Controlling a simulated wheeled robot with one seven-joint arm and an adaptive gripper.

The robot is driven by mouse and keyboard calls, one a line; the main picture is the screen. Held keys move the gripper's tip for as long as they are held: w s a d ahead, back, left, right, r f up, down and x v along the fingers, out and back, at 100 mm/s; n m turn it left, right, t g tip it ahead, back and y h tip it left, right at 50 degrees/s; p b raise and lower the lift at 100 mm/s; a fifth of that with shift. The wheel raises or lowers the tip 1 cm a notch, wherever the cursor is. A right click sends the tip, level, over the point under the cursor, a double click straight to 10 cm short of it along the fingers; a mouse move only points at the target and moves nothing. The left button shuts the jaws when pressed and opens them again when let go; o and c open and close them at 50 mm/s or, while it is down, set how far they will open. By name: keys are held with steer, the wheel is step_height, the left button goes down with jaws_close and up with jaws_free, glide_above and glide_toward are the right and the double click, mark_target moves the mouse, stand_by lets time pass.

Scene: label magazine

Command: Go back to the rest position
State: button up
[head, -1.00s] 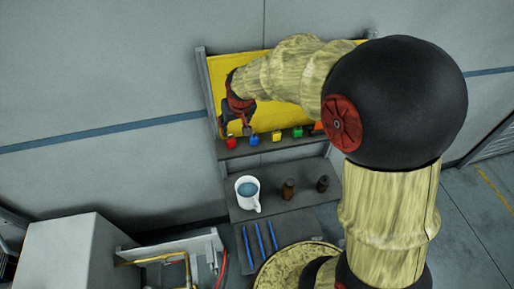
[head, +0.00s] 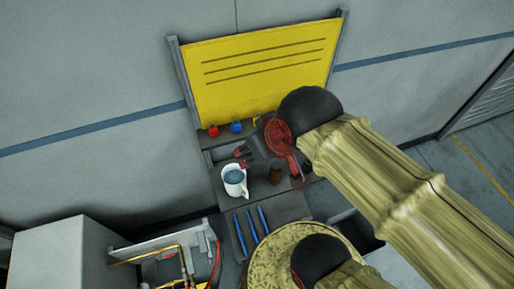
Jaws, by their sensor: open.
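My gripper (head: 240,158) is in the middle of the head view, open, with its fingers pointing left just above the white mug (head: 234,182). I see nothing between the fingers. My arm comes in from the lower right and hides part of the shelf. I cannot tell whether the gripper touches the mug.
A yellow board (head: 262,66) with dark lines stands at the wall. A brown bottle (head: 274,175) is partly hidden by my arm. Several blue pens (head: 252,225) lie on the lower tray.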

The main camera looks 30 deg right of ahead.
steer(key=shift+f, duration=0.1)
step_height(320, 180, down, 22)
steer(key=b, duration=2.2)
steer(key=shift+r, duration=0.2)
steer(key=shift+c, duration=0.9)
